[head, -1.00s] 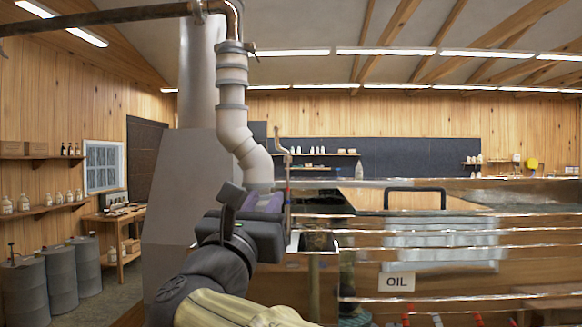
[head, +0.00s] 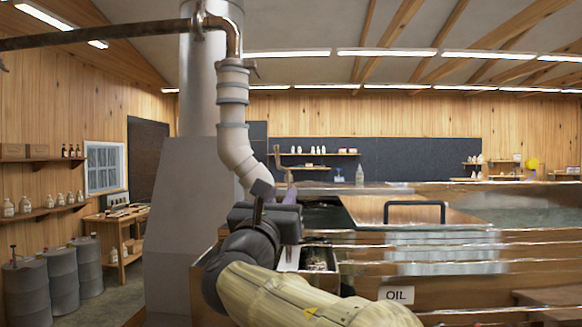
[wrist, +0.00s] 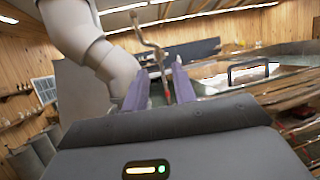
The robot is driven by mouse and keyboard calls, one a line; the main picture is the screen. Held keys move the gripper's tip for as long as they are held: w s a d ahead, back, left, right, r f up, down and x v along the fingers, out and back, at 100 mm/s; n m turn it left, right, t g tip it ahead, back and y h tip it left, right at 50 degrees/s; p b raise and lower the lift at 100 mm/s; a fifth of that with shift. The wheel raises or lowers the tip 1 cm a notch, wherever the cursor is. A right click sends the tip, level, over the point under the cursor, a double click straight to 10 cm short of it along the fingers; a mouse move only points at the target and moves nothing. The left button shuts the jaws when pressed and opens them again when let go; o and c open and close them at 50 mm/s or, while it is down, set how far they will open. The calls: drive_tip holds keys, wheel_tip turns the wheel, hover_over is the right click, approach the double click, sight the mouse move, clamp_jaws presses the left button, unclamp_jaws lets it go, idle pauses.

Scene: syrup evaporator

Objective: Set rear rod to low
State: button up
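A thin copper-brown rod with a bent, crank-like top (head: 278,160) stands behind my gripper in the head view, beside the grey elbow pipe. In the wrist view the rod (wrist: 158,55) rises just beyond the fingers, and a red part lower down shows between them. My gripper (wrist: 160,88) has its two purple fingers spread apart with nothing clearly held. In the head view my gripper (head: 291,193) is partly hidden by my own wrist. I cannot tell whether this is the rear rod, nor its setting; its lower end is hidden.
The large grey pipe (head: 234,130) stands close to the left of my gripper. The metal pan with a black handle (head: 415,204) spreads to the right, above a sign reading OIL (head: 396,294). Grey barrels (head: 60,275) stand far left.

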sight(288, 182)
drive_tip(key=p+x, duration=0.3)
drive_tip(key=x, duration=0.4)
drive_tip(key=shift+w+r+p, duration=0.1)
drive_tip(key=shift+r+p, duration=0.1)
drive_tip(key=shift+p, duration=0.1)
drive_tip(key=shift+w+d, duration=0.2)
drive_tip(key=shift+w, duration=0.3)
clamp_jaws()
